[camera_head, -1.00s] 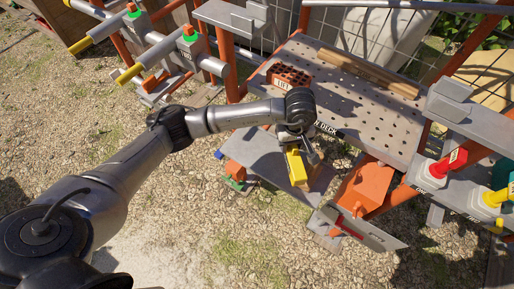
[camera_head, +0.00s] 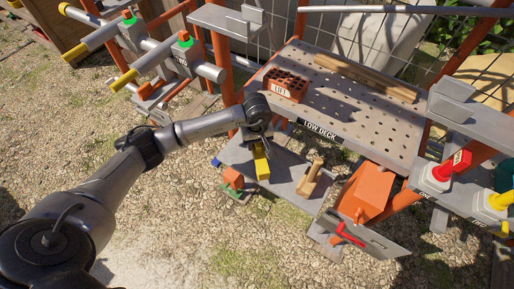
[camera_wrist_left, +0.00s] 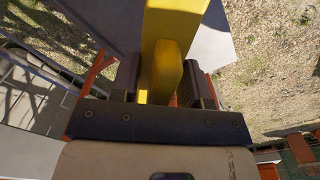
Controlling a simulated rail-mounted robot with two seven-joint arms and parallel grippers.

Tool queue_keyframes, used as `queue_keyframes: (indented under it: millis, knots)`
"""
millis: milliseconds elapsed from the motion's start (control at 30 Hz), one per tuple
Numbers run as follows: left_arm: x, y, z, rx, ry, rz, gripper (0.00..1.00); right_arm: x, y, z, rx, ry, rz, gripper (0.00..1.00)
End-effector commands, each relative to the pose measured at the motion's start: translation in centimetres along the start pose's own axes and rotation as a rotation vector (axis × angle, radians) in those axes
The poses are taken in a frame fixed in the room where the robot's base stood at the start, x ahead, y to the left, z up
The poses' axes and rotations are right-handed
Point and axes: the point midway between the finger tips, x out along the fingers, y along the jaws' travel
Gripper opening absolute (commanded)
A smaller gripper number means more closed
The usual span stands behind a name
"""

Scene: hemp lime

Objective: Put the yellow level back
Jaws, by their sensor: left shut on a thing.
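The yellow level (camera_head: 262,166) hangs below my left gripper (camera_head: 258,143), over the lower grey shelf (camera_head: 290,203). The jaws are shut on it. In the left wrist view the level (camera_wrist_left: 172,35) stands between the two dark fingers of the gripper (camera_wrist_left: 165,85) and extends away from them. I cannot tell whether its far end touches the shelf. My right gripper is not in view.
A wooden-handled tool (camera_head: 312,178) stands on the shelf right of the level. An orange and green object (camera_head: 233,180) is to its left. An orange bin (camera_head: 368,188) and red-handled trowel (camera_head: 375,239) are further right. The perforated low deck (camera_head: 350,110) carries a brick (camera_head: 286,84) and wooden plank (camera_head: 365,77).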

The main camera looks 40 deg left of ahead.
Motion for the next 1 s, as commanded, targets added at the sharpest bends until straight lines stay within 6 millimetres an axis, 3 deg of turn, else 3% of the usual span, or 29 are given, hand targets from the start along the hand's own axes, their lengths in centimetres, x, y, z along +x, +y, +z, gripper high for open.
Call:
queue_keyframes:
  millis: [233, 667, 700, 933, 1000]
  knots:
    - [3.2, 0.0, 0.1, 0.0, -0.003, -0.001, 0.04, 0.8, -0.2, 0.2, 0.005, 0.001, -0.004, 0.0]
    - [3.8, 0.0, 0.0, 0.0, 0.0, 0.0, 0.04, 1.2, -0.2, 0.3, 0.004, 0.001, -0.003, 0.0]
    - [3.8, 0.0, 0.0, 0.0, -0.001, 0.0, 0.44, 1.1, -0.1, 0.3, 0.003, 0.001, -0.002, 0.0]
    - [3.7, 0.0, 0.1, 0.0, -0.001, -0.001, 0.66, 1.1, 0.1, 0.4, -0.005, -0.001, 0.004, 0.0]
    - [3.7, 0.0, 0.1, 0.0, -0.001, -0.001, 0.68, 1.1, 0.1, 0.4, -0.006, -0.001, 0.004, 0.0]
